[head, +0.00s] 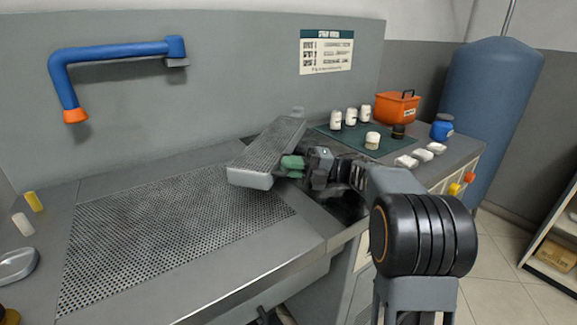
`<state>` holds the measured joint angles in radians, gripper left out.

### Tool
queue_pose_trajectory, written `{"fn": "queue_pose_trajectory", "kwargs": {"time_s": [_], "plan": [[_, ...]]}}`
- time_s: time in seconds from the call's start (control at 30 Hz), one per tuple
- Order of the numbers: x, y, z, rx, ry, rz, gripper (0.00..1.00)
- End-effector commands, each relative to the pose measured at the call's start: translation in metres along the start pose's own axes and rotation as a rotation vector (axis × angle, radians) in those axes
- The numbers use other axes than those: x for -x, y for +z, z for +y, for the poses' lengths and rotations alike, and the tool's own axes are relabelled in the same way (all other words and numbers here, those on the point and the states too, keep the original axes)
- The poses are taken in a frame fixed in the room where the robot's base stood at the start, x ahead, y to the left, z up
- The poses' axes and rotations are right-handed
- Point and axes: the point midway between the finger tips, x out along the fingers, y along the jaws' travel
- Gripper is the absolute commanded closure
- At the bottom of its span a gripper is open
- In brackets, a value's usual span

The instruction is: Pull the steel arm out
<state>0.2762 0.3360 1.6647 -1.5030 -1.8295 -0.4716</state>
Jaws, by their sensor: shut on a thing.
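The steel arm (273,140) is a long grey piece with a perforated top and a rounded near end. It stands over the right part of the worktop and reaches from the back wall side toward the front, angled left. A green grip (292,163) shows at its right side near the front end. My gripper (303,164) is at this green grip, on the right side of the steel arm, and is shut on it. The fingertips are small and dark here, and their exact contact is partly hidden.
The perforated worktop (150,235) left of the steel arm is clear. A blue pipe (115,50) with an orange nozzle hangs on the back panel.

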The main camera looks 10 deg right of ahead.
Motion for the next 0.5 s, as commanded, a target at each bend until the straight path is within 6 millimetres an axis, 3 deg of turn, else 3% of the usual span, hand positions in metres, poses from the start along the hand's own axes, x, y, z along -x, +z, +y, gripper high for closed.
{"fn": "queue_pose_trajectory", "kwargs": {"time_s": [0.4, 0.43, 0.5], "plan": [[0.0074, -0.0005, 0.0013, -0.003, 0.002, 0.002, 1.00], [0.0078, -0.0004, 0.0013, -0.003, 0.002, 0.001, 0.88], [0.0078, -0.0004, 0.0012, -0.003, 0.002, 0.000, 0.81]]}}
